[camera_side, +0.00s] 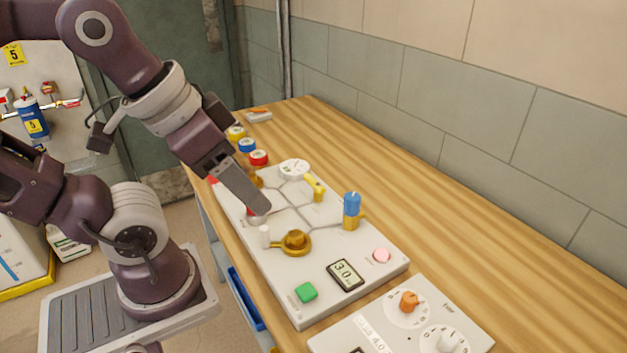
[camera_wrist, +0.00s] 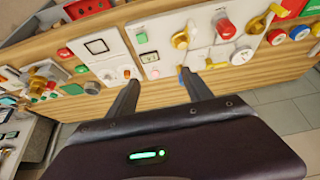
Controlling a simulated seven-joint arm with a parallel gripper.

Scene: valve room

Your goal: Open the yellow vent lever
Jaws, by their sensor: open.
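The yellow vent lever (camera_side: 315,187) stands on the white valve panel (camera_side: 322,299), between the white round dial and the blue-handled valve. It also shows in the wrist view as a small yellow piece (camera_wrist: 214,64), just right of my right finger's tip. My gripper (camera_side: 260,208) is over the left part of the panel in the side view, to the left of the lever and apart from it. In the wrist view both fingers of my gripper (camera_wrist: 159,74) are spread with nothing between them. In the side view the fingers overlap and partly hide a red knob.
A blue-handled valve (camera_side: 351,205) stands close to the lever's right. A brass knob (camera_side: 295,240) and a white dial (camera_side: 293,168) are nearby. Several coloured knobs stand behind my gripper. A second panel (camera_side: 466,325) lies at the front. The wooden bench (camera_side: 440,226) is clear toward the wall.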

